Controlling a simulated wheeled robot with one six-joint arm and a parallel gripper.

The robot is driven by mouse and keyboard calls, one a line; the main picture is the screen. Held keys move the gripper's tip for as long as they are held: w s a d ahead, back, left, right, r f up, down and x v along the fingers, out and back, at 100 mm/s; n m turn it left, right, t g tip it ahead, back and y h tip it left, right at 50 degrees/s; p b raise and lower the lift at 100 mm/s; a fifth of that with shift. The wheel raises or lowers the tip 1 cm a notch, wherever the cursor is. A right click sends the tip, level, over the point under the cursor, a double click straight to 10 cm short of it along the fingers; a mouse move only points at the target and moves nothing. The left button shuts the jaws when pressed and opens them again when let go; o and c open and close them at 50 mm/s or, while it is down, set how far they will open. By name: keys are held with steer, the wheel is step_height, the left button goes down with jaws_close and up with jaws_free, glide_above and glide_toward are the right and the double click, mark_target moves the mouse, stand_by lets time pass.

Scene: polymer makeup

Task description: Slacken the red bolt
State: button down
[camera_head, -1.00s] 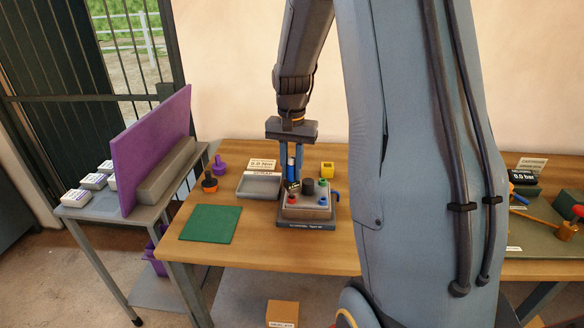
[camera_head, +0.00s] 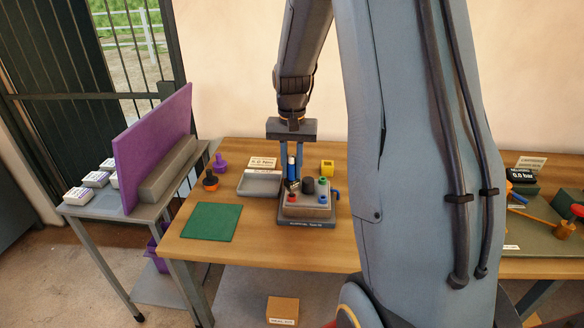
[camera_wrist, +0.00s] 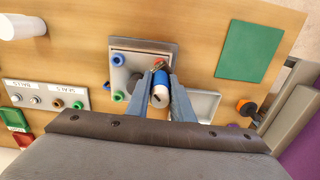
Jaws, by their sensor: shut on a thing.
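The red bolt (camera_head: 291,198) sits at the front left of a grey block on a dark base (camera_head: 312,224). My gripper (camera_head: 291,170) points down above the block's left side. It is shut on an upright blue tool (camera_head: 291,160) with a pale band. In the wrist view the blue tool (camera_wrist: 161,84) stands between the two fingers, with a brass-coloured part (camera_wrist: 158,66) beside its far end. The tool's lower end is near the red bolt; I cannot tell whether they touch.
The block also carries a green bolt (camera_head: 322,182), a blue bolt (camera_head: 323,200) and a dark knob (camera_head: 309,186). A grey tray (camera_head: 258,190) stands close on the left, with a green mat (camera_head: 211,222) further left. A yellow block (camera_head: 327,167) stands behind.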

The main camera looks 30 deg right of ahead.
steer(key=shift+n+p, duration=0.5)
steer(key=shift+n, duration=0.4)
steer(key=shift+n+p, duration=0.45)
steer(key=shift+n, duration=0.45)
steer(key=shift+n+p, duration=0.45)
steer(key=shift+n, duration=0.45)
steer(key=c, duration=1.5)
jaws_free()
steer(key=shift+n, duration=0.4)
